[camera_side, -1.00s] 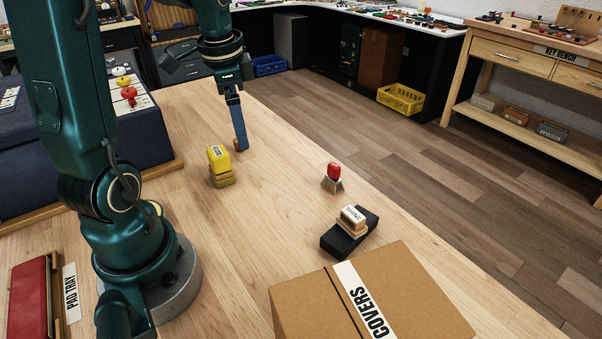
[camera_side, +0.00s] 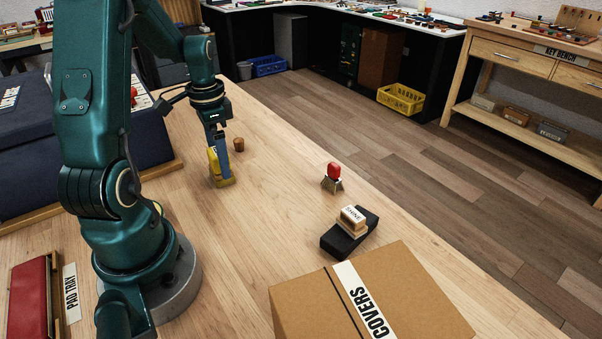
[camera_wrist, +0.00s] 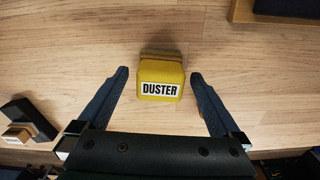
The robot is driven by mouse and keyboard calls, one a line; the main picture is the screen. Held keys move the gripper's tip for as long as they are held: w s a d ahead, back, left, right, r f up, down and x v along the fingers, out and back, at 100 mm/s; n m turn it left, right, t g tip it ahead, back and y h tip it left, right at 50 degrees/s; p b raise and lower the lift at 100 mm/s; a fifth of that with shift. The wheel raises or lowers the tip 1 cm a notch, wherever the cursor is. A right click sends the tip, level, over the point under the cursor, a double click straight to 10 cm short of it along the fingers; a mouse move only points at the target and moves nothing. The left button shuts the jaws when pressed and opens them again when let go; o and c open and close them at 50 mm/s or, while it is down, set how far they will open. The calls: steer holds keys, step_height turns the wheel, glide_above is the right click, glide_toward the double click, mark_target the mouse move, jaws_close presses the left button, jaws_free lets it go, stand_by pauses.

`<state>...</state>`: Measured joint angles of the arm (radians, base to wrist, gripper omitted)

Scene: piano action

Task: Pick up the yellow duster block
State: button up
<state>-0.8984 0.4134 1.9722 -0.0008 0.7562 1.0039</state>
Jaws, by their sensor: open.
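The yellow duster block (camera_side: 216,168) stands on the wooden bench, partly hidden behind my gripper in the side view. In the wrist view the duster block (camera_wrist: 161,78) lies between the fingertips, with its "DUSTER" label facing the camera. My gripper (camera_wrist: 158,76) is open, one finger on each side of the block with a small gap on both sides. In the side view my gripper (camera_side: 220,170) points down at the block. The fingers do not appear to touch it.
A small brown cork-like piece (camera_side: 239,144) stands behind the block. A red-topped brush (camera_side: 332,178), a "SHINE" block (camera_side: 352,219) on a black pad (camera_side: 340,240) and a "COVERS" box (camera_side: 400,300) are to the right. A red pad tray (camera_side: 30,300) is at left.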

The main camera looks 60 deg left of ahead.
steer(key=c, duration=1.5)
steer(key=shift+r, duration=0.1)
